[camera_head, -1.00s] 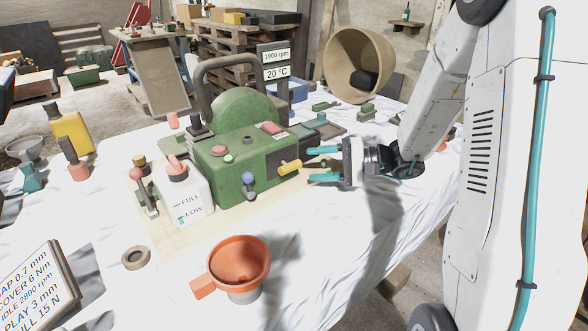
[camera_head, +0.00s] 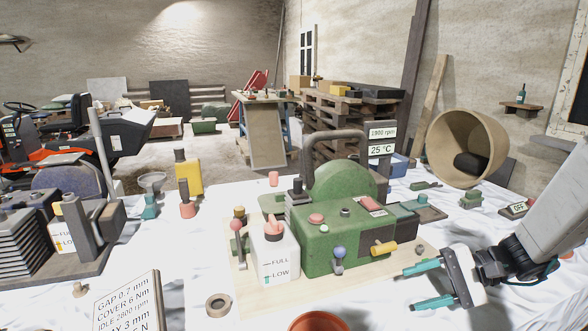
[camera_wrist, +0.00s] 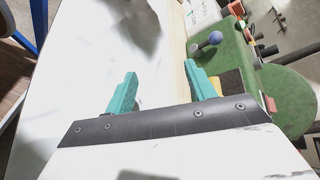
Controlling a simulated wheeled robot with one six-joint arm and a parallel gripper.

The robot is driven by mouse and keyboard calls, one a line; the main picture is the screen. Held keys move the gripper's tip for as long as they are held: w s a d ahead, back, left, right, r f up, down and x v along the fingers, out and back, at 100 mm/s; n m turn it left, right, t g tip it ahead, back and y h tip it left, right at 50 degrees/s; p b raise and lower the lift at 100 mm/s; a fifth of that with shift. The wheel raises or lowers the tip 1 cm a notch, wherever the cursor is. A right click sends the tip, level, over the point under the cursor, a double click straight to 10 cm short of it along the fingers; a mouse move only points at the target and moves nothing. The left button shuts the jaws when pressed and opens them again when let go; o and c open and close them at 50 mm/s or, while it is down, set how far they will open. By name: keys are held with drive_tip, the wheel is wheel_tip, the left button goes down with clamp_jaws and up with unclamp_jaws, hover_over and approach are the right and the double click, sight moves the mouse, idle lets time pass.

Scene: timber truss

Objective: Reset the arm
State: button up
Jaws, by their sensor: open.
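My gripper (camera_head: 427,287) is open and empty at the lower right of the head view, with its two teal fingers spread and pointing left. It is to the right of the green machine (camera_head: 318,245), apart from its yellow handle (camera_head: 383,248). In the wrist view the teal fingers (camera_wrist: 158,92) are spread with white cloth between them.
A white FULL/LOW container (camera_head: 275,255) stands left of the machine. An orange funnel (camera_head: 318,322) is cut off at the bottom edge. A spec sign (camera_head: 127,305) and a grey ring (camera_head: 218,305) are at lower left. Displays (camera_head: 382,142) read 1900 rpm and 25 °C.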

drive_tip(key=s+r+n+h, duration=0.3)
drive_tip(key=s+r+h, duration=0.2)
drive_tip(key=s, duration=0.4)
drive_tip(key=s+r+n+h, duration=0.4)
drive_tip(key=s+r+h, duration=0.2)
drive_tip(key=s+h, duration=0.2)
drive_tip(key=shift+s+r, duration=0.2)
drive_tip(key=shift+s, duration=1.1)
